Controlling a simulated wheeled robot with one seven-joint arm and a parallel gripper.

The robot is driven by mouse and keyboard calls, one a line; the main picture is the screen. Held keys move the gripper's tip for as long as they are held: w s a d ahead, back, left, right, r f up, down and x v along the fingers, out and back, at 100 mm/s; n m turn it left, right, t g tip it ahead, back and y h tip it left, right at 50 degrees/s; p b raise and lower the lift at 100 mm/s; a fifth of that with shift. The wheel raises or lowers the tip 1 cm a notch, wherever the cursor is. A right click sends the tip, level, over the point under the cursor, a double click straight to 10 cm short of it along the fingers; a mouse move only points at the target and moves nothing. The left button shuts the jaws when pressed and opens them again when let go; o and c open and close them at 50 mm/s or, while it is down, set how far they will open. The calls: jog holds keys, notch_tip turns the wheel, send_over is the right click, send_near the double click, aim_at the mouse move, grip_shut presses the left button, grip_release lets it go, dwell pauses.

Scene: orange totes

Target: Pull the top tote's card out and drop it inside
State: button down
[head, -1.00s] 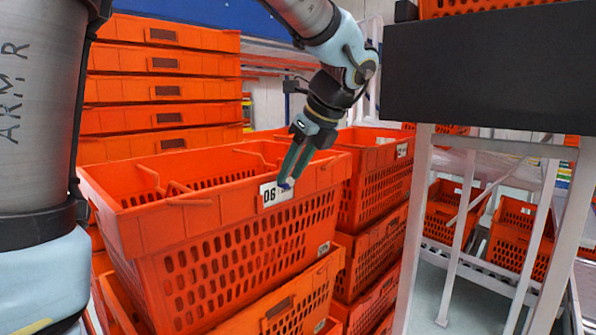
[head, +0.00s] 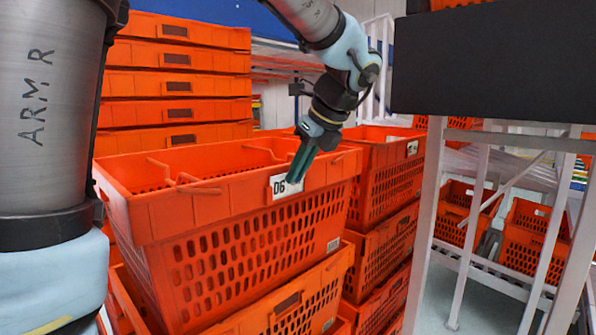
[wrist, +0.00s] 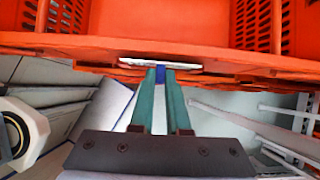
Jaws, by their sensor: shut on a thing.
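The top tote (head: 240,235) is an orange crate with slotted walls, stacked on another orange tote at the middle left. Its white card (head: 281,187), marked "D6", sits on the front wall just under the rim, near the right corner. My gripper (head: 292,180) has green fingers reaching down to the card's right part, covering some of it. In the wrist view the card (wrist: 150,62) shows as a thin white edge along the tote's rim. The gripper (wrist: 160,72) is there with its fingers close together at that edge, shut on the card. The card still lies against the wall.
A tall stack of orange totes (head: 176,83) stands behind at the left. Another stack (head: 385,190) stands close on the right. A white-legged rack with a dark panel (head: 490,65) is further right. The top tote's inside (head: 215,163) is open above.

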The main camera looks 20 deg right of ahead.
jog(key=shift+r, duration=0.1)
jog(key=shift+s+d+r+p, duration=0.1)
jog(key=shift+s+r+p, duration=0.05)
jog(key=shift+r+p, duration=1.35)
jog(key=shift+s+d+r+p, duration=0.1)
jog(key=shift+r+p, duration=1.35)
